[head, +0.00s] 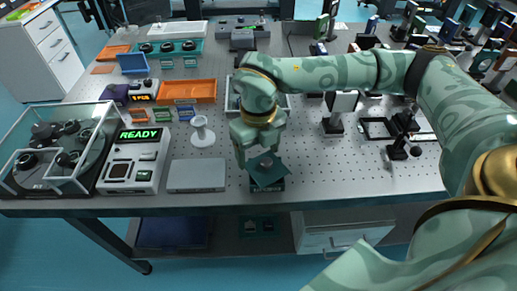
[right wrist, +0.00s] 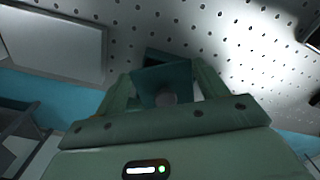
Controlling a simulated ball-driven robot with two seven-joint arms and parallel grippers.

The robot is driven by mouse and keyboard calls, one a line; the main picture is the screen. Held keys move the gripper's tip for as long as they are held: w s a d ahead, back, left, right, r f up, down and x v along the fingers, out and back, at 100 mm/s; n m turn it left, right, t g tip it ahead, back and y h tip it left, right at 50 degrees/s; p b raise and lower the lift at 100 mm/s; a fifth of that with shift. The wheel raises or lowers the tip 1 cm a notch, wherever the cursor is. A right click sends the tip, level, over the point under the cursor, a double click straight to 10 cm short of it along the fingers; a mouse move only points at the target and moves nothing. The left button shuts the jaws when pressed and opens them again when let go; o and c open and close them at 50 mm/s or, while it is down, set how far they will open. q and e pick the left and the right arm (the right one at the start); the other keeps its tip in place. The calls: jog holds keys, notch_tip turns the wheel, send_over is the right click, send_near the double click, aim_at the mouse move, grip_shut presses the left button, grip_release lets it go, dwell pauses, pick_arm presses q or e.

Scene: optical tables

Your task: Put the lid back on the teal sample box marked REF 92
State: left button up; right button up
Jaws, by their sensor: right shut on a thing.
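My right gripper (head: 262,155) is shut on a square teal lid (head: 268,173) near the front edge of the table. The lid is tilted and has a small round knob at its middle. In the right wrist view the lid (right wrist: 150,82) sits between the two fingers of the gripper (right wrist: 168,88). A dark teal box (head: 262,186) stands on the table just below the lid, mostly hidden by it. A dark teal edge of it (right wrist: 152,56) shows beyond the lid in the right wrist view. Its marking cannot be read. My left gripper is not in view.
The perforated optical table (head: 340,185) is clear to the right of the box. A flat grey case (head: 197,175) lies to the left. Further left are a device reading READY (head: 138,160) and a glass-sided case (head: 60,150). A small post stand (head: 398,150) stands right.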

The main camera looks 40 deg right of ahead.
pick_arm(q)
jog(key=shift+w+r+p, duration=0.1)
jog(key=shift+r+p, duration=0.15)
jog(key=shift+p, duration=0.05)
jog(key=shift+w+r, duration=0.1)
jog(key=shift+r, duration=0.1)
pick_arm(e)
jog(key=shift+f, duration=0.1)
dwell(1.0)
pick_arm(q)
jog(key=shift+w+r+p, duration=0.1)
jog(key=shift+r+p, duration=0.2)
jog(key=shift+p, duration=0.2)
dwell(0.3)
pick_arm(e)
jog(key=o, duration=1.1)
jog(key=shift+r+p, duration=3.1)
jog(key=shift+r, duration=0.4)
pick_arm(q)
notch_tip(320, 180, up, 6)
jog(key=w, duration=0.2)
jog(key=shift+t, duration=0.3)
